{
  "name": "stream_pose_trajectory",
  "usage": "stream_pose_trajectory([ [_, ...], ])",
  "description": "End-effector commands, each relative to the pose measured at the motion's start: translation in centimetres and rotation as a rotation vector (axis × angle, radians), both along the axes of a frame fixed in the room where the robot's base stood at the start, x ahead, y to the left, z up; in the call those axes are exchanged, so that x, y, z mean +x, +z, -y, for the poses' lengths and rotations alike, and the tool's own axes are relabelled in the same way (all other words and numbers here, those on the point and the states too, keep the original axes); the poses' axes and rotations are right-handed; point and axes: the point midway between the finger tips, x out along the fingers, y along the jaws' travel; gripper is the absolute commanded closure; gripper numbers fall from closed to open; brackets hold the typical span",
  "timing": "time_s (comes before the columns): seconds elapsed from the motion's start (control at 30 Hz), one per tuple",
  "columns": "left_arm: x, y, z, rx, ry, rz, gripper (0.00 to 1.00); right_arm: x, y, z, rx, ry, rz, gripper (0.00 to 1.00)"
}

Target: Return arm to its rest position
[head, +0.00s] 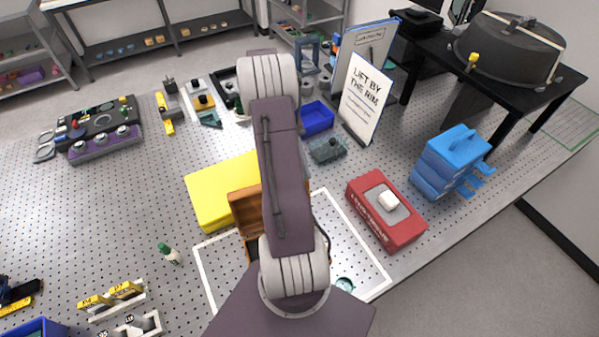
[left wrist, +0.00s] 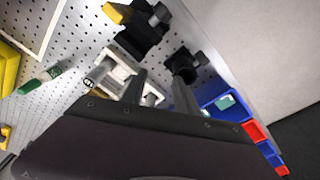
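One of my arms (head: 278,180) rises through the middle of the head view, its upper joint over the back of the perforated table (head: 100,220). No gripper shows in the head view, and I cannot tell which arm this is. In the left wrist view, my left gripper (left wrist: 160,92) points its two dark fingers down towards the table near the white fixture (left wrist: 118,74). The fingers stand apart, with nothing seen held between them. My right gripper is not in view.
Around the central arm are a yellow box (head: 212,200), a brown wooden box (head: 245,212), a red case (head: 385,222) and a sign (head: 362,100). Blue bins (left wrist: 222,102) line the table edge near the left gripper. The left-middle table is clear.

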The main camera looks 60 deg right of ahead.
Motion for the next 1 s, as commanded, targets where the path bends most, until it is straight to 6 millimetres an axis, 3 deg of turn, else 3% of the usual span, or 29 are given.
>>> stream_pose_trajectory([
  [0.23, 0.0, -0.3, 0.0, 0.0, 0.0, 0.0, 0.64, -1.5, 0.9, 0.1, 0.001, -0.001, 0.0, 0.55],
  [1.0, 0.0, -0.3, 0.0, 0.0, 0.0, 0.0, 0.64, -1.4, 0.9, 0.1, 0.0, 0.0, -0.001, 0.55],
])
